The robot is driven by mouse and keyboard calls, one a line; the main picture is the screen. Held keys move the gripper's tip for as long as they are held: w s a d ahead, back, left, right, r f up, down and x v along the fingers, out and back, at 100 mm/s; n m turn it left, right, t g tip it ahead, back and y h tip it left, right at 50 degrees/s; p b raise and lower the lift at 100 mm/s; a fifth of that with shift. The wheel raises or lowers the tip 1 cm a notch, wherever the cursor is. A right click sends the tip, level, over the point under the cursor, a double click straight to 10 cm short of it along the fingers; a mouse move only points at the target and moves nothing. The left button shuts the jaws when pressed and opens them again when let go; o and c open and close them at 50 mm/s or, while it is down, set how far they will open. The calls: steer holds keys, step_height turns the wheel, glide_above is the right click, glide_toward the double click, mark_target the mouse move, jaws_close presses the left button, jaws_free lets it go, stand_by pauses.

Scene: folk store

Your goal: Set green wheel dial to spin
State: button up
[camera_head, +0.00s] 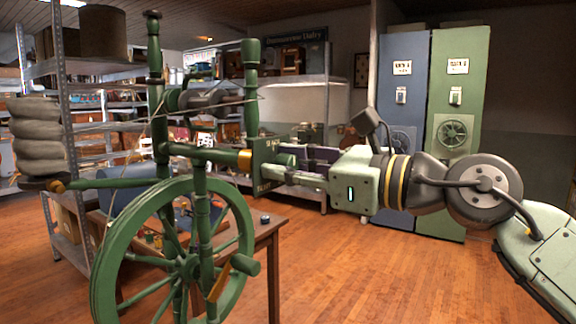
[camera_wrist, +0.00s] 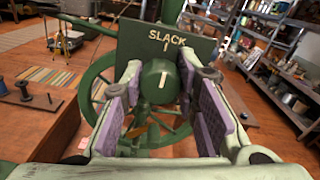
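The green spinning wheel (camera_head: 190,265) stands at the left in the head view. A green board (camera_head: 264,165) on its frame carries small lettering. In the wrist view this board (camera_wrist: 122,42) reads SLACK above a short white tick. A round green dial knob (camera_wrist: 158,84) sticks out of the board, its white line upright, in line with the tick. It also shows in the head view (camera_head: 286,160). My gripper (camera_wrist: 160,75) is open, with one purple-padded finger on each side of the knob. Whether the pads touch it is hard to tell.
A wooden table (camera_head: 262,232) with small items stands behind the wheel. Metal shelves (camera_head: 62,90) are at the left and back. A blue cabinet (camera_head: 402,60) and a green cabinet (camera_head: 455,100) stand behind my arm. The wooden floor at the lower right is clear.

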jaws_close()
steer(key=m+b, duration=0.2)
steer(key=m, duration=0.2)
steer(key=shift+f+m, duration=0.1)
steer(key=shift+m, duration=0.3)
steer(key=m+b, duration=0.1)
steer(key=m, duration=1.1)
steer(key=shift+m, duration=0.3)
steer(key=m+p, duration=0.1)
steer(key=m, duration=0.2)
steer(key=shift+r, duration=0.2)
steer(key=shift+f+m+p, duration=0.1)
steer(key=shift+m+p, duration=0.55)
steer(key=shift+m, duration=1.05)
